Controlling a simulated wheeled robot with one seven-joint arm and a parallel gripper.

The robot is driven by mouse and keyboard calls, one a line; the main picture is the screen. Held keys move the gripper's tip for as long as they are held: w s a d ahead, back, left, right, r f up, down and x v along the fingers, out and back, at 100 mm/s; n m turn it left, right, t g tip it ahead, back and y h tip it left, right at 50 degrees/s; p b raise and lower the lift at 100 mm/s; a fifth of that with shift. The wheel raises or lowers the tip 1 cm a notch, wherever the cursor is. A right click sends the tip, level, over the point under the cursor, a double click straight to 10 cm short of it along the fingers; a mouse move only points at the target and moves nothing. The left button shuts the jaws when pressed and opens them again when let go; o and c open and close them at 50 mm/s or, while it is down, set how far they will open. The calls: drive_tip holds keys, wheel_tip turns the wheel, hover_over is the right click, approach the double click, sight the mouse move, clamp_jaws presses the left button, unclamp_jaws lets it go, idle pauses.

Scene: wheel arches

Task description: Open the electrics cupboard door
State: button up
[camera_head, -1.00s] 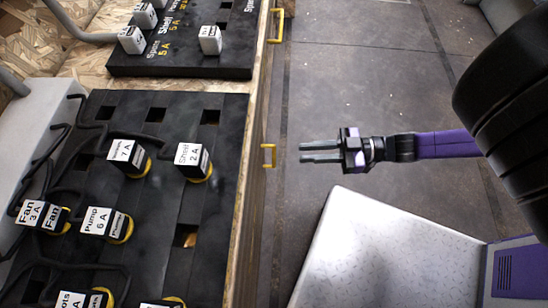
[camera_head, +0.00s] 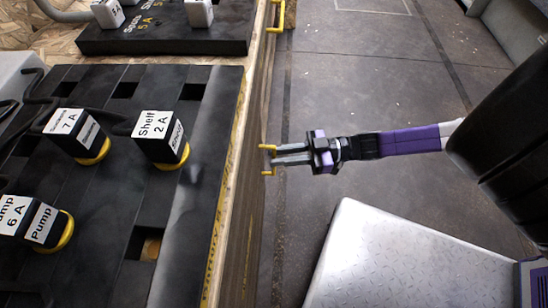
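The cupboard's wooden side face (camera_head: 250,190) runs down the middle of the view beside the black fuse panel. A small yellow handle (camera_head: 267,173) sticks out from this face; I see no open gap around it. My gripper (camera_head: 273,155) reaches in from the right, with its fingertips at the handle. Its two grey fingers show a narrow gap between them, so it looks open. The fingertips cover part of the handle bar, and I cannot tell whether they touch it.
Another yellow handle (camera_head: 281,16) is farther up the same face. Black blocks such as the Shelf 2 A fuse (camera_head: 160,139) stand on the black panel (camera_head: 185,225). A pale speckled metal-like surface (camera_head: 400,255) lies at lower right. Grey floor (camera_head: 380,85) is clear beyond my gripper.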

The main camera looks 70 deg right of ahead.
drive_tip(key=shift+x, duration=0.75)
clamp_jaws()
drive_tip(key=shift+d, duration=0.1)
idle(0.8)
